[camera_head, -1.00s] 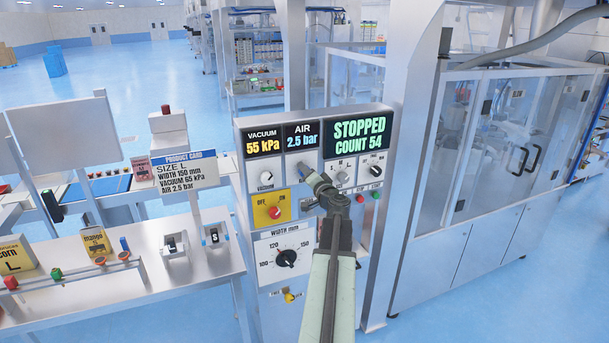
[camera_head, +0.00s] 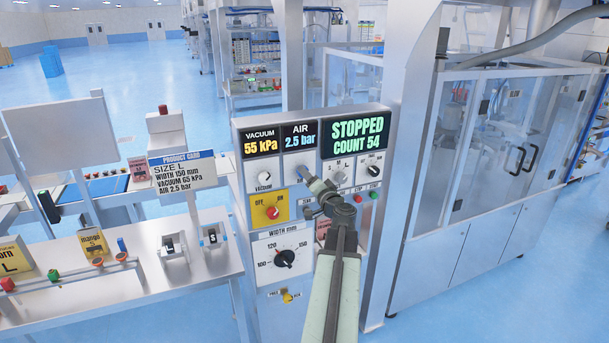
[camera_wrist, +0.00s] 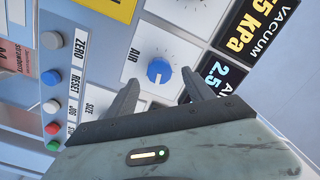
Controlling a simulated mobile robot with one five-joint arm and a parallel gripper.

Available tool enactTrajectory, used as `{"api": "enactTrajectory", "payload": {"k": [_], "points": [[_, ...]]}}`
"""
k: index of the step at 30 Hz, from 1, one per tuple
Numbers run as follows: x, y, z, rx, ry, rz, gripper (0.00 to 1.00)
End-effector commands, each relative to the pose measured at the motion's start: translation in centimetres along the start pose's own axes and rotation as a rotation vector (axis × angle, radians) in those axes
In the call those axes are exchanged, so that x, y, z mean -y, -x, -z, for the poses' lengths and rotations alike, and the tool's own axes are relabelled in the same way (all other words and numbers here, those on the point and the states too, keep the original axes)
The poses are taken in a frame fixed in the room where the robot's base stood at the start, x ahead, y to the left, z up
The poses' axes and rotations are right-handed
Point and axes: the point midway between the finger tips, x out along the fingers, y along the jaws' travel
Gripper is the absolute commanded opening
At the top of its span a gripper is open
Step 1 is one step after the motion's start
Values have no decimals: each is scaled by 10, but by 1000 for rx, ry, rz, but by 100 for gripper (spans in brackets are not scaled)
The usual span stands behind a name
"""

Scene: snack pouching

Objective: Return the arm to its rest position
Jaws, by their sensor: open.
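My gripper (camera_head: 304,174) is in front of the control panel (camera_head: 245,215), just below the AIR display (camera_head: 300,137). In the wrist view my gripper (camera_wrist: 158,84) is open, its two fingers spread with nothing between the tips. The blue AIR knob (camera_wrist: 159,69) shows beyond the fingertips on its white plate, framed by them. The fingers look clear of it. In the head view my gripper and wrist cover most of that knob. My arm (camera_head: 336,285) reaches up from the bottom of the picture.
The panel screen (camera_head: 357,134) reads STOPPED, COUNT 54. A yellow OFF/ON switch (camera_head: 271,211) and the WIDTH dial (camera_head: 285,257) lie close by. The product card (camera_head: 183,170) and a steel bench (camera_head: 130,280) stand left. A glass-sided machine (camera_head: 490,180) stands right.

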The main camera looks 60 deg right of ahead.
Motion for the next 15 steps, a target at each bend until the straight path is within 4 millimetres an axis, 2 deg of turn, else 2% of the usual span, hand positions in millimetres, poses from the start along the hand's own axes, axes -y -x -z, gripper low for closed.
{"api": "enactTrajectory", "payload": {"k": [1,5,15], "points": [[1,14,-1,-1,0,-1,61],[1,30,-1,0,-1,0,61],[0,30,0,1,-1,1,61]]}}
